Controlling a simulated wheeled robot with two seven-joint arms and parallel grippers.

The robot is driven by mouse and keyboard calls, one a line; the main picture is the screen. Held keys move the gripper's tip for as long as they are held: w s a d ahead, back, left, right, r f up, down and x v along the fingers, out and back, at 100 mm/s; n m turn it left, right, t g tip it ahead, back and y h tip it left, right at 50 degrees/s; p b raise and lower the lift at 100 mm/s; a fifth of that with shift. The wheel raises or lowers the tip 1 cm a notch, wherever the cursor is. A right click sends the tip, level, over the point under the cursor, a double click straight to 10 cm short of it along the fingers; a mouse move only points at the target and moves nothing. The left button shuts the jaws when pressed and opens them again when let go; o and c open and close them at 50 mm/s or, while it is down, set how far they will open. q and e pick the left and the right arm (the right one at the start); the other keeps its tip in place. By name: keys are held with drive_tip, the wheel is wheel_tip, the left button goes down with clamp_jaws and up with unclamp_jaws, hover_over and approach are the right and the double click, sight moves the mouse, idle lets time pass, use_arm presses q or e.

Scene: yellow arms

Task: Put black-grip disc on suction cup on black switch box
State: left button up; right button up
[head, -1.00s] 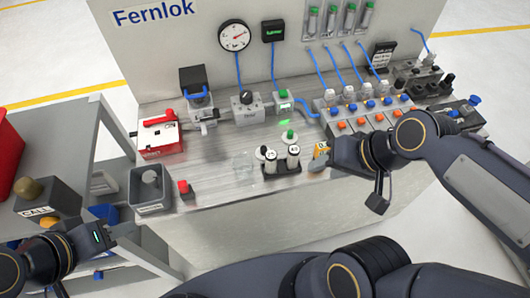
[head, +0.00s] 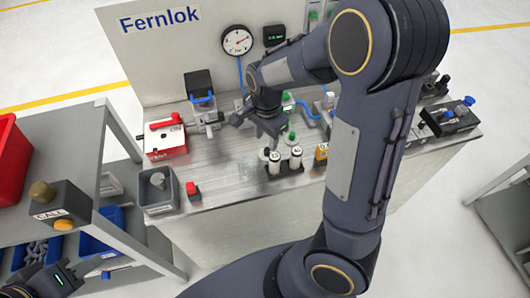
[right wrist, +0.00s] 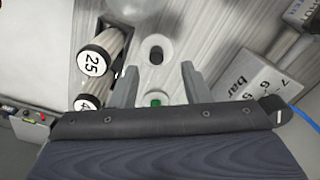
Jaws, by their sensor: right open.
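A pale disc with a dark centre grip lies on the bench in the right wrist view (right wrist: 157,50), in front of my open fingers. It shows small behind the white cylinders in the head view (head: 264,153). My right gripper (head: 265,126) hangs over the bench behind these cylinders; its fingers also show in the right wrist view (right wrist: 160,86), open and empty. A black box with a green display (head: 274,35) is on the back panel; I cannot make out a suction cup on it. My left gripper (head: 58,280) is at the lower left, its fingers unclear.
White-topped cylinders (head: 295,158) stand in a black rack beside the disc. A green knob (right wrist: 155,101) shows between my fingers. A grey box marked "bar" (right wrist: 270,84) is at right. A grey bin (head: 158,200) and red button (head: 193,188) are at the bench's front left.

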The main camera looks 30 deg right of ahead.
sight(267, 149)
drive_tip(key=f, duration=0.4)
drive_tip(key=shift+s+f, duration=0.25)
drive_tip(key=shift+f, duration=0.1)
clamp_jaws()
